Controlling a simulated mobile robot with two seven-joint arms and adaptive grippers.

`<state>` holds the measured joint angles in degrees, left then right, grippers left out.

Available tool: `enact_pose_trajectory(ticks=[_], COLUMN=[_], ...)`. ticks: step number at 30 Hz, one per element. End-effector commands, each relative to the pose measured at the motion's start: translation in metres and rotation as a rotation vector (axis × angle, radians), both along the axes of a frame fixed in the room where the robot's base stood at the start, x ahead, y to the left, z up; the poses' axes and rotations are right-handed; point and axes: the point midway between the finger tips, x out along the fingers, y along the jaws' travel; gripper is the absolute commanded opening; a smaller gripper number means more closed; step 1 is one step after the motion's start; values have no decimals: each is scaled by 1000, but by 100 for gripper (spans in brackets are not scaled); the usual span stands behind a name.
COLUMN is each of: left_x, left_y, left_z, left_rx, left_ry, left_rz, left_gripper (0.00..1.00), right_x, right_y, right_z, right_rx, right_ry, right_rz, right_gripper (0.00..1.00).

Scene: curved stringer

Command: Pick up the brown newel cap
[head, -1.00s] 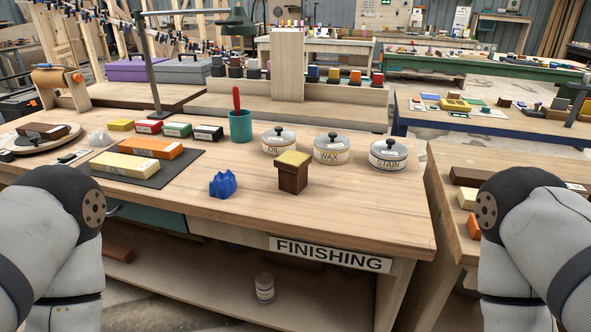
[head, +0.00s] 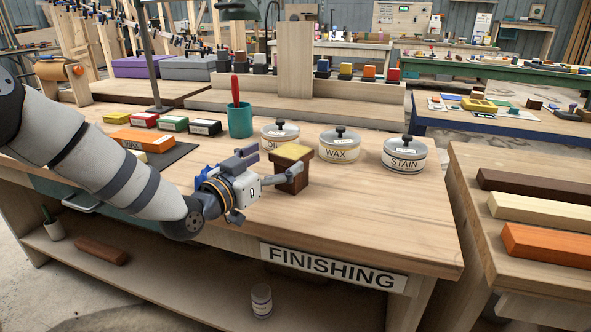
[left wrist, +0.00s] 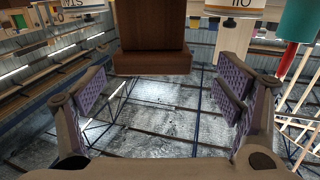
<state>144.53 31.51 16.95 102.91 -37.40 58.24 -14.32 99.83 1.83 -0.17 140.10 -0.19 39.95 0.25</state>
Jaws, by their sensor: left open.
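The brown newel cap (head: 290,187) is a dark brown block with a yellowish top, upright on the finishing bench. My left gripper (head: 270,164) is open, low over the bench at the cap's left, with one finger overlapping its front in the head view. In the left wrist view the cap (left wrist: 152,62) appears upside down at top centre, roughly between the two open fingers, with a gap on each side. I see no grip on it. My right gripper is out of view.
Oil (head: 279,136), wax (head: 339,147) and stain (head: 404,155) tins stand behind and right of the cap. A teal cup (head: 240,122) stands behind the gripper. The bench front right is clear.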

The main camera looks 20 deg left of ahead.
Motion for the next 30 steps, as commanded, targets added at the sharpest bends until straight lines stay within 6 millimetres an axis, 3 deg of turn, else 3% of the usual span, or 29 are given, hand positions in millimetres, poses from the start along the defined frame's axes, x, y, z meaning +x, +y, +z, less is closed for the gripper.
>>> enact_pose_trajectory(ticks=[9, 16, 17, 24, 30], left_x=[47, 50, 50, 50, 50], left_y=[-22, -23, -23, -23, -23], left_z=[0, 3, 3, 3, 3], left_rx=[-1, -2, -2, -1, -2], left_ry=[3, 3, 3, 3, 2], left_rz=[0, 0, 0, 0, 0], left_gripper=[85, 85, 83, 28, 27], right_x=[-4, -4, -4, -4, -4], right_y=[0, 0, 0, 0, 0], right_z=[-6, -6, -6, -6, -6], right_rx=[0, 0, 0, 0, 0], right_ry=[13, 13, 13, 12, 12], right_rz=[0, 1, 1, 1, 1], right_gripper=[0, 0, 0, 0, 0])
